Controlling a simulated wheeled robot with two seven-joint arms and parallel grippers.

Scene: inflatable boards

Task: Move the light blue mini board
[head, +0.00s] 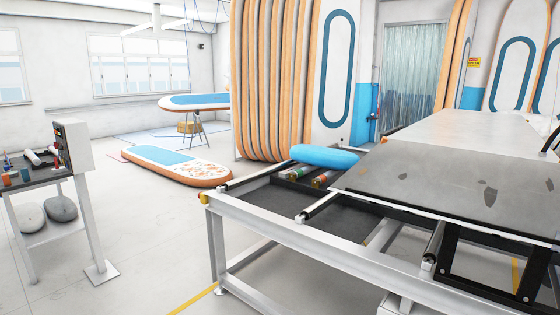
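The light blue mini board (325,156) is a small, rounded, plump shape in the head view. It lies at the far left part of the metal work table (300,236), next to the grey sheet on the table top. It seems to rest on the frame or rollers there, but its underside is hidden. Neither of my grippers shows in the head view, and nothing is seen touching the board.
A grey sheet (455,186) covers the table's right part. Rollers (322,205) cross the open frame. Large boards (270,80) stand behind. A side bench (40,180) with a control box (75,147) stands left. The floor (130,235) between is clear.

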